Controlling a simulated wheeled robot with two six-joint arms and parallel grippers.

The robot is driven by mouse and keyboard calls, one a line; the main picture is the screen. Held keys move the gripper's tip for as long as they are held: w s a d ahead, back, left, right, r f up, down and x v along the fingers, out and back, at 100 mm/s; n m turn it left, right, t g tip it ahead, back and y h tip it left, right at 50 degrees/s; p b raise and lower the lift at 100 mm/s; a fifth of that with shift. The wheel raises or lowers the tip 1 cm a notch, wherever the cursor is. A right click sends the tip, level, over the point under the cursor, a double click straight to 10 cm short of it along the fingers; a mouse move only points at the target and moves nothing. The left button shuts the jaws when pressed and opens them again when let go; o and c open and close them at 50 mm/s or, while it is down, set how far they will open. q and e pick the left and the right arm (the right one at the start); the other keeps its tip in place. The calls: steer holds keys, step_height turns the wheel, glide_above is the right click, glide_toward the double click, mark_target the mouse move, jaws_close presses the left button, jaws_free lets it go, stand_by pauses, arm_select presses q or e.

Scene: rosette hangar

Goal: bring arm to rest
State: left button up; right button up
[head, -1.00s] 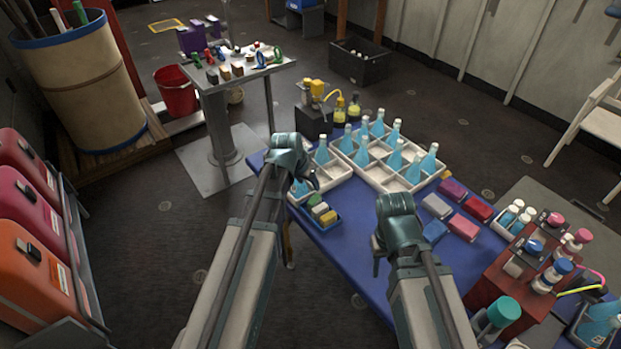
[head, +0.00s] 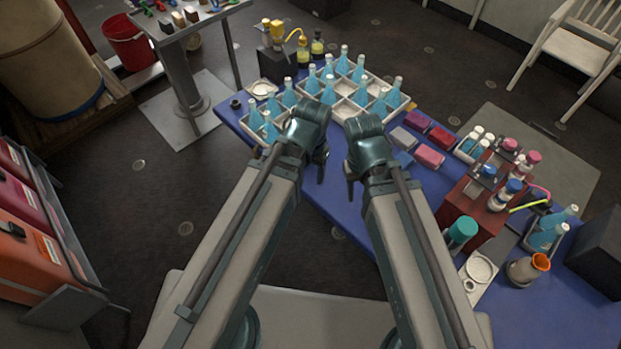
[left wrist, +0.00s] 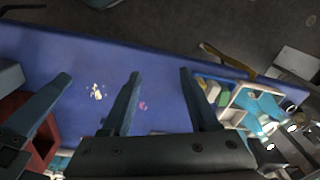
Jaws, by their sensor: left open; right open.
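My left gripper (head: 322,166) is in the middle of the head view, above the near edge of the blue table (head: 348,212).
Divided white trays (head: 346,112) with blue bottles stand just beyond the grippers. Pink and blue blocks (head: 429,156) lie to the right. The near left tabletop is clear.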

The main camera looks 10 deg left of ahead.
arm_select(q)
steer(key=shift+g+y, duration=0.4)
steer(key=shift+y, duration=0.1)
steer(key=s, duration=0.1)
steer(key=s+d, duration=0.1)
steer(key=s, duration=0.2)
steer(key=shift+d, duration=0.25)
stand_by(0.4)
